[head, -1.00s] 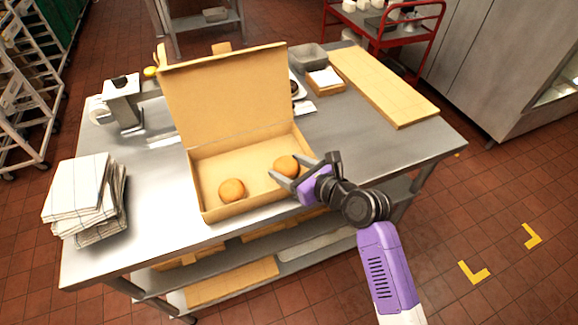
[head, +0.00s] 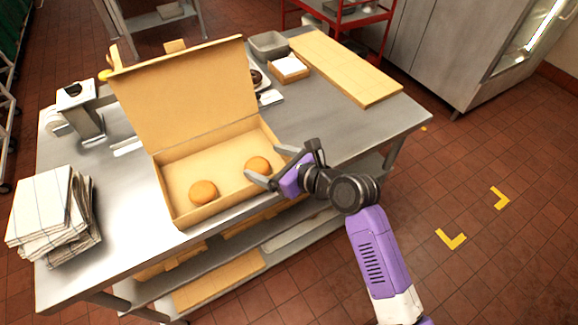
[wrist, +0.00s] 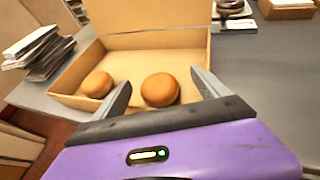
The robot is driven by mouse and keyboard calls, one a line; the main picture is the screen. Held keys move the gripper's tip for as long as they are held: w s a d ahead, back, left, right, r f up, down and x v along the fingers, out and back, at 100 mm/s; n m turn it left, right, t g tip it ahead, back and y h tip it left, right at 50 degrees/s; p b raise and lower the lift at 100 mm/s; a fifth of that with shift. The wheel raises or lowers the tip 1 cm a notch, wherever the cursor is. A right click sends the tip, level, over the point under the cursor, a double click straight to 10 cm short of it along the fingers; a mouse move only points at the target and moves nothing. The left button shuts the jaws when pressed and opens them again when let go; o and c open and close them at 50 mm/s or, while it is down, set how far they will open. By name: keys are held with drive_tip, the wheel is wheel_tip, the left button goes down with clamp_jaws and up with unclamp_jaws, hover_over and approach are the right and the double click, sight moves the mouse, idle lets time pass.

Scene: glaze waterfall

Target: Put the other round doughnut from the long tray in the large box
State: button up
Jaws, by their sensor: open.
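The large box (head: 180,212) stands open on the steel table with its lid raised. Two plain round brown doughnuts lie on its floor, a left one (head: 203,192) and a right one (head: 258,165). My gripper (head: 264,164) is open and empty at the box's right end, its fingers pointing toward the right doughnut. In the wrist view that doughnut (wrist: 160,89) shows between the spread fingers, apart from both. A dark-glazed doughnut (head: 256,77) sits on a light tray behind the lid. The lid hides part of that tray; I cannot tell whether it is the long tray.
Folded cloths (head: 50,212) are stacked at the table's left. A long wooden-coloured board (head: 345,65), bare on top, lies at the right rear. A small box with white contents (head: 288,67) and a grey pan (head: 268,45) stand beside it. The table's right front is clear.

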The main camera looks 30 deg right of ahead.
drive_tip(key=v, duration=0.9)
drive_tip(key=shift+r, duration=0.25)
drive_tip(key=s+f+n+h, duration=0.2)
drive_tip(key=s+f+n, duration=0.1)
drive_tip(key=s+n, duration=0.35)
drive_tip(key=s+f+n+h, duration=0.2)
drive_tip(key=s+f+n, duration=0.2)
drive_tip(key=s+n, duration=0.3)
drive_tip(key=s+a+r+n+t, duration=0.1)
drive_tip(key=s+r+n, duration=0.3)
drive_tip(key=s+n, duration=0.4)
drive_tip(key=s+a+r+n+t, duration=0.1)
drive_tip(key=s+r+n, duration=0.3)
drive_tip(key=s+n, duration=0.5)
drive_tip(key=shift+r+n+h, duration=0.25)
drive_tip(key=shift+n+h, duration=0.05)
drive_tip(key=shift+n, duration=0.45)
drive_tip(key=shift+s, duration=0.1)
